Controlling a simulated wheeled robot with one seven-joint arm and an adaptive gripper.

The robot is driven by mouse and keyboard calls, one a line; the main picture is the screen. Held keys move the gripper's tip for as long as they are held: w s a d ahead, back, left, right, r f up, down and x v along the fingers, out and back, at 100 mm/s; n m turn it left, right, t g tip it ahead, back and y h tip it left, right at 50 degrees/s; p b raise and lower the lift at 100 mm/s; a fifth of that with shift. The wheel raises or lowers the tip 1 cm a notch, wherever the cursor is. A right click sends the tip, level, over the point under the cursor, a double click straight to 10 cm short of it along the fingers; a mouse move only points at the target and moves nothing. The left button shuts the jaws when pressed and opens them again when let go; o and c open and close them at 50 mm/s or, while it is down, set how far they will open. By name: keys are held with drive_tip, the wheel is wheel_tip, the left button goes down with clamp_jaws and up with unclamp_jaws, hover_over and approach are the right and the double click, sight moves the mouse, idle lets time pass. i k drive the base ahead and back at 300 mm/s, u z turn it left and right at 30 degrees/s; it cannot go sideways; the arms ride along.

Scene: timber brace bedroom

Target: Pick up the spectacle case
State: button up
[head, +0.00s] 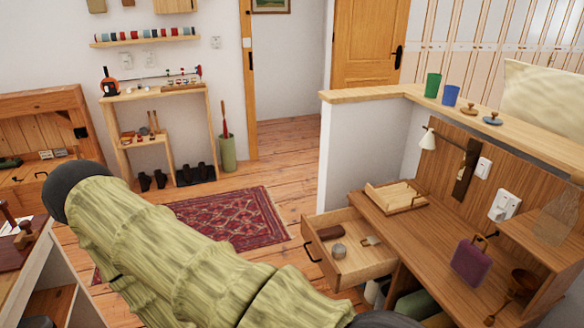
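An open wooden drawer (345,272) sticks out of the desk on the right side of the head view. Inside it, near its back left, lies a small dark brown elongated object (331,232), which looks like the spectacle case. A round grey item (339,251) and a small tan item with a metal part (371,241) lie beside it in the drawer. My arm, in a green sleeve, crosses the lower left and middle of the view. My gripper is not in view, so its state and its place relative to the case are hidden.
The desk top (425,225) holds a wooden tray (396,198), a purple bag-like object (470,261) and a dark brown object (522,283). A white half wall (350,160) stands behind the drawer. A red rug (235,215) lies on open floor. A workbench (35,255) stands at left.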

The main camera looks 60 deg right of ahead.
sight(337, 231)
drive_tip(key=u, duration=0.05)
drive_tip(key=k, duration=1.25)
drive_tip(key=z, duration=1.55)
drive_tip(key=i, duration=0.65)
